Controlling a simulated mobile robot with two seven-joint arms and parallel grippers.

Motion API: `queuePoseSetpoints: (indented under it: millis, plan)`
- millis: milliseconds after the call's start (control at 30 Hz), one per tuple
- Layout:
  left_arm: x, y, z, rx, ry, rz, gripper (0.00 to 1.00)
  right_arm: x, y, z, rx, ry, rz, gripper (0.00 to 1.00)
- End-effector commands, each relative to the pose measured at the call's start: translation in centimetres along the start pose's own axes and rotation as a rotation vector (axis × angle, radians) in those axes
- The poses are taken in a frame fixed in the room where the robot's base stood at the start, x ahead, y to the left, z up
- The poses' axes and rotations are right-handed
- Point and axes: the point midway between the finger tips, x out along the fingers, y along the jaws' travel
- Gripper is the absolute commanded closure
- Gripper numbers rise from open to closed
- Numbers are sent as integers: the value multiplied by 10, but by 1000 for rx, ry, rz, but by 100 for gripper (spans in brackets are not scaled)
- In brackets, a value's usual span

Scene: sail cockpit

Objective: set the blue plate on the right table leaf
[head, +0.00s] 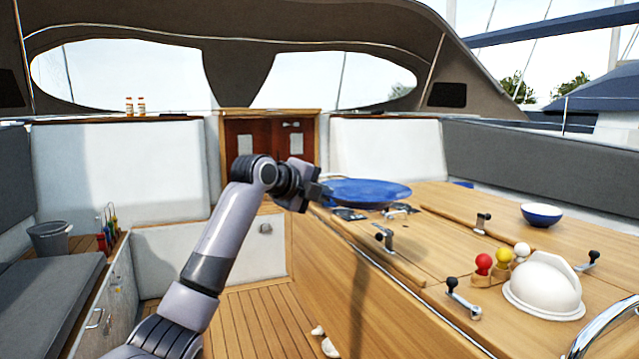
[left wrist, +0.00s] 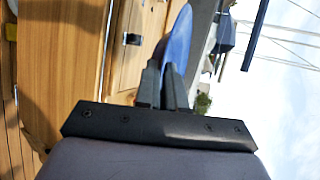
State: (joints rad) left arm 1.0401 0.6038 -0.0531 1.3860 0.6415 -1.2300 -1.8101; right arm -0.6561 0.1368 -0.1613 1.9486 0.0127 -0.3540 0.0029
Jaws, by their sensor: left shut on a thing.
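The blue plate (head: 367,193) is level at the far end of the wooden table, left of its middle. My left gripper (head: 320,191) is shut on the plate's left rim. In the left wrist view the plate (left wrist: 179,48) stands out edge-on from between the gripper's dark fingers (left wrist: 163,86). The plate overlaps the far table top in the head view; I cannot tell how high it is above the wood. The right table leaf (head: 490,203) extends on the table's far right side. My right gripper is not in view.
A blue-white bowl (head: 541,214) stands on the right part of the table. A white domed object (head: 545,287), coloured balls in a wooden holder (head: 490,281) and several black-knobbed latches (head: 384,237) stand nearer. Bare wood lies between the plate and the bowl.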

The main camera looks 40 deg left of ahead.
Motion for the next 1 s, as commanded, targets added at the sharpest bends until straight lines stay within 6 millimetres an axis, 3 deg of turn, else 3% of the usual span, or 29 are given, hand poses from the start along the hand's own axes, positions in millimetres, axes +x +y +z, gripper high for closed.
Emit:
queuePoseSetpoints:
  millis: [467,1000]
  plan:
    - [-37,115,-102,2,-1,2,100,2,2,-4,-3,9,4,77]
    - [-90,281,-248,-15,-4,6,100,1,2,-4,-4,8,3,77]
